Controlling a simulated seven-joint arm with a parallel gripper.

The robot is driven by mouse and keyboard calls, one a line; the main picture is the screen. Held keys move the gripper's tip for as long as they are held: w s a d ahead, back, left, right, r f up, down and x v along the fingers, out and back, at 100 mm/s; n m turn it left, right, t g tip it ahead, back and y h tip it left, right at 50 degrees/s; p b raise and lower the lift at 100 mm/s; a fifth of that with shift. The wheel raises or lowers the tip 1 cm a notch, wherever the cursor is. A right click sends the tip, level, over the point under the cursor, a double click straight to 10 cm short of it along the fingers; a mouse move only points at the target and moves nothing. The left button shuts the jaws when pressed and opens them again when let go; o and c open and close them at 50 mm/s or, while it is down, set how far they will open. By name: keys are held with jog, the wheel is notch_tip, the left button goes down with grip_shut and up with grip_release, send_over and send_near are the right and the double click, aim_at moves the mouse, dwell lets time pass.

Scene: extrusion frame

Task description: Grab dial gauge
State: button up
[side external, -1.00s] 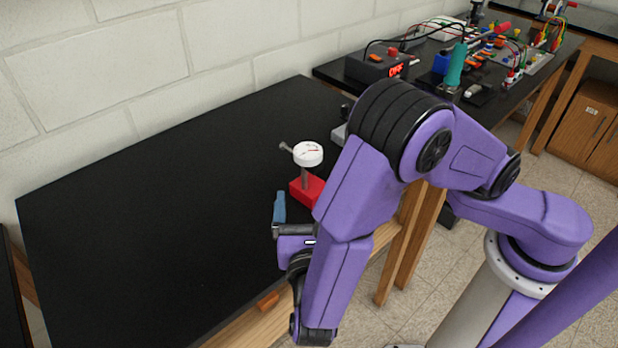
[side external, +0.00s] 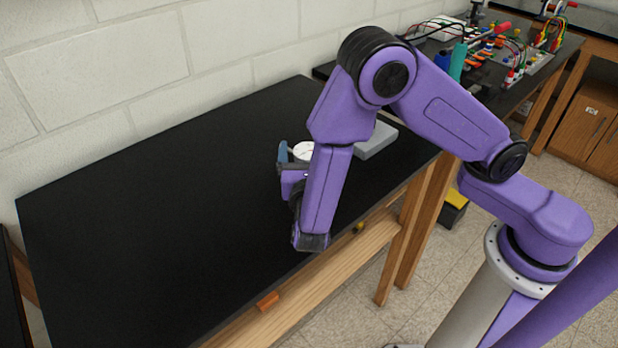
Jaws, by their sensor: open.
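The dial gauge (side external: 303,150) is on the black table, with only part of its round white face showing behind my arm. Its post and red base are hidden by my arm. My gripper (side external: 284,155) is at the gauge's left side in the picture, with a blue finger upright close to the white face. The other finger is hidden, and I cannot tell whether the visible finger touches the gauge.
A grey flat block (side external: 376,140) lies on the table right of my arm. The black table (side external: 150,220) is bare to the left. A second bench (side external: 535,85) with wires and coloured parts stands at the back right. A pale block wall (side external: 110,70) runs behind.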

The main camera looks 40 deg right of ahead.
jog(key=shift+x, duration=1.2)
grip_shut()
jog(key=shift+r, duration=0.1)
